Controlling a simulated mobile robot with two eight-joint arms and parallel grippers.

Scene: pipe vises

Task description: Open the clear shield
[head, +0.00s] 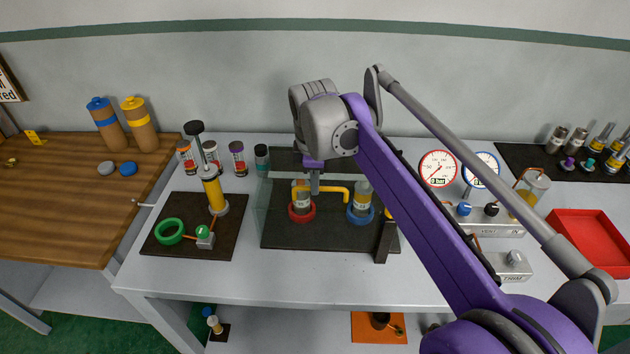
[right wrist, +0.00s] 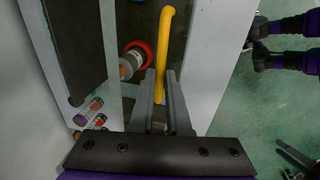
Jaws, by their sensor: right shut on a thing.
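The clear shield (head: 264,203) stands on the dark mat at the middle of the table. Its pane is hard to make out, so I cannot tell its exact angle. Its yellow bar handle (head: 338,191) crosses in front of two cylinders, one in a red ring (head: 301,215) and one in a blue ring (head: 360,216). My right gripper (head: 315,187) points down and is shut on the yellow handle. In the right wrist view, the yellow handle (right wrist: 164,42) runs between the grey fingers (right wrist: 161,98). My left gripper is not seen in the head view.
My right arm covers the area right of the mat. Left are a mat (head: 184,243) with a yellow cylinder (head: 214,193) and a green ring (head: 170,231). Gauges (head: 438,168) and a red tray (head: 592,240) stand right. The table front is clear.

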